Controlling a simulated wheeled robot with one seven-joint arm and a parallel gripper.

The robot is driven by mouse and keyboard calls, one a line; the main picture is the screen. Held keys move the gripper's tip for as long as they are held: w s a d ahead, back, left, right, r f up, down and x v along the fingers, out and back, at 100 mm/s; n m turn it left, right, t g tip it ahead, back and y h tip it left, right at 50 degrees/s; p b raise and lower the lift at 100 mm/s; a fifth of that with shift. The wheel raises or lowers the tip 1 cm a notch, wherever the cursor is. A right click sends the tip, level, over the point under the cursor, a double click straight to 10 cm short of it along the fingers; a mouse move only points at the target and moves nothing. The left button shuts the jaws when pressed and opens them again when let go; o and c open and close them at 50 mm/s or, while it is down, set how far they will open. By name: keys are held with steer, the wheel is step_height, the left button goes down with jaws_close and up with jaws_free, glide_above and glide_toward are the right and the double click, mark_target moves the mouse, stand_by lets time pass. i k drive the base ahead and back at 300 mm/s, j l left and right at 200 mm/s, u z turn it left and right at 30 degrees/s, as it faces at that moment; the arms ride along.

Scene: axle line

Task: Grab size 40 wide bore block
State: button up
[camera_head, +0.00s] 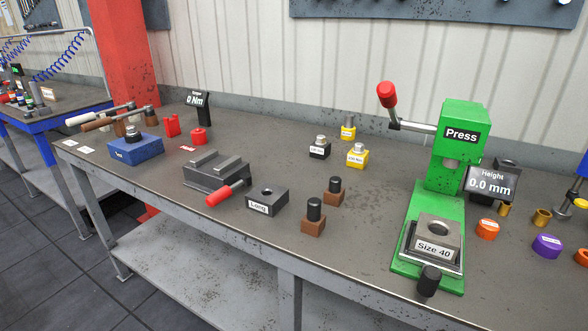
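A dark grey block labelled "Size 40" (420,228) sits on the base of the green press, at the right of the bench. It is upright, its label faces me, and a round hole shows in its top. The ram of the green press (452,170) is above and behind it, with a clear gap between them. My gripper is not in view.
The press lever (387,94) sticks out to the left. A height display (491,182) and orange (487,229) and purple (546,245) rings stand to the right.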

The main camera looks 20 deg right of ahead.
mark_target(446, 248)
steer(key=k+l+u, duration=0.3)
steer(key=k+l, duration=0.3)
steer(key=k+l+u, duration=0.3)
steer(key=k+l, duration=0.2)
steer(key=k, duration=0.1)
